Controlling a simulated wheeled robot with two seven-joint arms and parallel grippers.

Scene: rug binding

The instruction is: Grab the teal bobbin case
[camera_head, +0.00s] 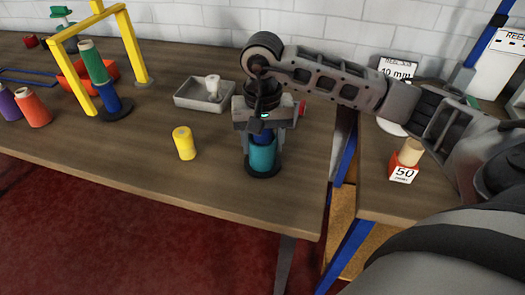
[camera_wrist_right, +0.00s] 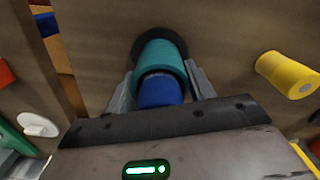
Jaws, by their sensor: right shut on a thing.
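The teal bobbin case (camera_head: 263,158) stands upright on a black round base (camera_head: 262,172) near the table's front edge, below my right gripper. A blue cylinder sits on top of it, seen in the right wrist view (camera_wrist_right: 159,92). My right gripper (camera_head: 263,148) points down from above, and its fingers straddle the stack. In the right wrist view the fingertips press on both sides of the teal case (camera_wrist_right: 160,58), with the blue cylinder between the fingers nearer the palm. My left gripper is out of view.
A yellow spool (camera_head: 184,143) stands to the left, and a grey tray (camera_head: 190,104) with a white piece lies behind. A yellow frame (camera_head: 133,50) stands at the far left with stacked spools and a red bin. A red block marked 50 (camera_head: 403,173) is on the right table, across a gap.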

